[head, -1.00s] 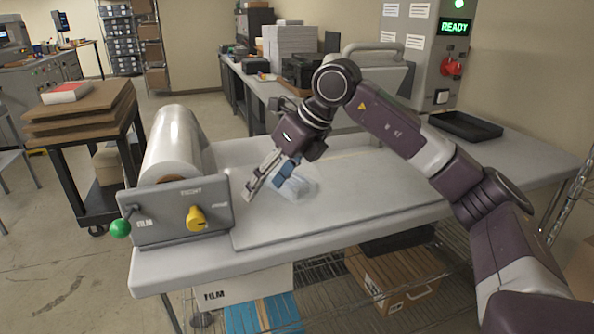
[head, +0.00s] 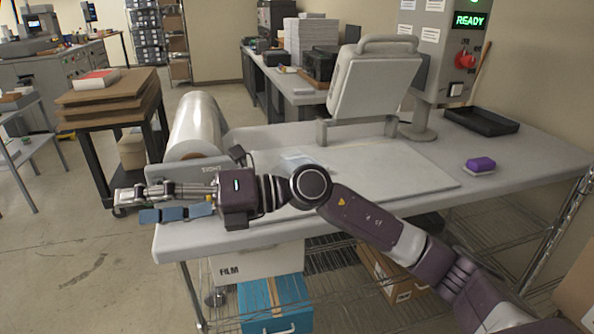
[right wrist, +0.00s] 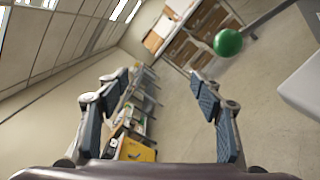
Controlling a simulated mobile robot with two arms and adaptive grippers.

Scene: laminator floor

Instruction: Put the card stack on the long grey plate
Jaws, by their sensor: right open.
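The long grey plate (head: 400,172) lies flat on the worktable in the head view, its near left part hidden by my right arm. A pale bluish-white item (head: 297,160), perhaps the card stack, lies on the plate just behind my arm; I cannot make it out clearly. My right gripper (head: 137,206) points left, past the table's left end, in front of the film roll's panel. It is open and empty, also in the right wrist view (right wrist: 155,100). My left gripper is out of view.
A raised press lid (head: 375,80) stands behind the plate.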

